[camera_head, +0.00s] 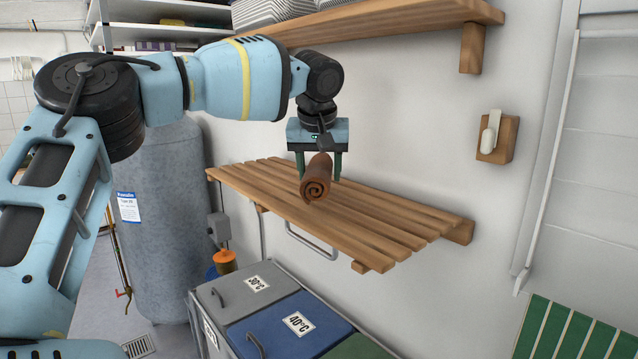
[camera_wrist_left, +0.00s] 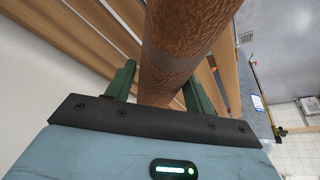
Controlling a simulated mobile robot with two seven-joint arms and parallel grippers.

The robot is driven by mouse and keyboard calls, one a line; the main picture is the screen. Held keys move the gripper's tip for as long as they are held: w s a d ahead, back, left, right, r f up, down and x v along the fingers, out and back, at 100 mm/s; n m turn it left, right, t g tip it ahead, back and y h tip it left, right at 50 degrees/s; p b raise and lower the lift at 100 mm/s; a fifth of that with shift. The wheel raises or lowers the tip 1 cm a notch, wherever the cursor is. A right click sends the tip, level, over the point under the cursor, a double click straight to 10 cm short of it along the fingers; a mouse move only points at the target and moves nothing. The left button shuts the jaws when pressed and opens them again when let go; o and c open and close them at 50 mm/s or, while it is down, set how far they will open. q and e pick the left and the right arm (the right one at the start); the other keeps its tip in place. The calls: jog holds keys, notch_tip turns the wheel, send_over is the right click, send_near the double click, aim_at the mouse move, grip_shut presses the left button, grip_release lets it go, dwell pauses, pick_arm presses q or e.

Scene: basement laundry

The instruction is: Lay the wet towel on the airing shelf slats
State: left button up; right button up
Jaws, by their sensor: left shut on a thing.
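The towel (camera_head: 316,181) is a brown roll with its spiral end facing me. My left gripper (camera_head: 318,172) points down and is shut on the towel, with a finger on each side of it. In the left wrist view the towel (camera_wrist_left: 178,48) runs between the two green fingers (camera_wrist_left: 160,88). The airing shelf (camera_head: 390,238) is a wooden slatted shelf on the wall, and the towel is over its slats. I cannot tell whether the towel touches them. Slats also show in the left wrist view (camera_wrist_left: 85,38). My right gripper is not in view.
A wooden upper shelf (camera_head: 400,18) with folded grey cloth (camera_head: 270,10) is above. Lidded bins (camera_head: 290,322) stand below the slatted shelf. A grey tank (camera_head: 160,230) is at left. A wooden wall holder (camera_head: 497,137) is at right. The slats around the towel look bare.

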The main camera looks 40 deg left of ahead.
pick_arm(q)
jog(key=shift+w+a, duration=0.1)
jog(key=shift+w+a, duration=0.15)
jog(key=shift+w, duration=0.05)
jog(key=shift+f+p, duration=0.35)
jog(key=shift+f, duration=1.55)
jog(key=o, duration=1)
jog(key=shift+s+r, duration=0.1)
jog(key=shift+r, duration=0.35)
jog(key=v, duration=1.1)
jog(key=shift+s+d+r, duration=0.1)
jog(key=shift+d+r, duration=0.05)
jog(key=shift+d, duration=0.1)
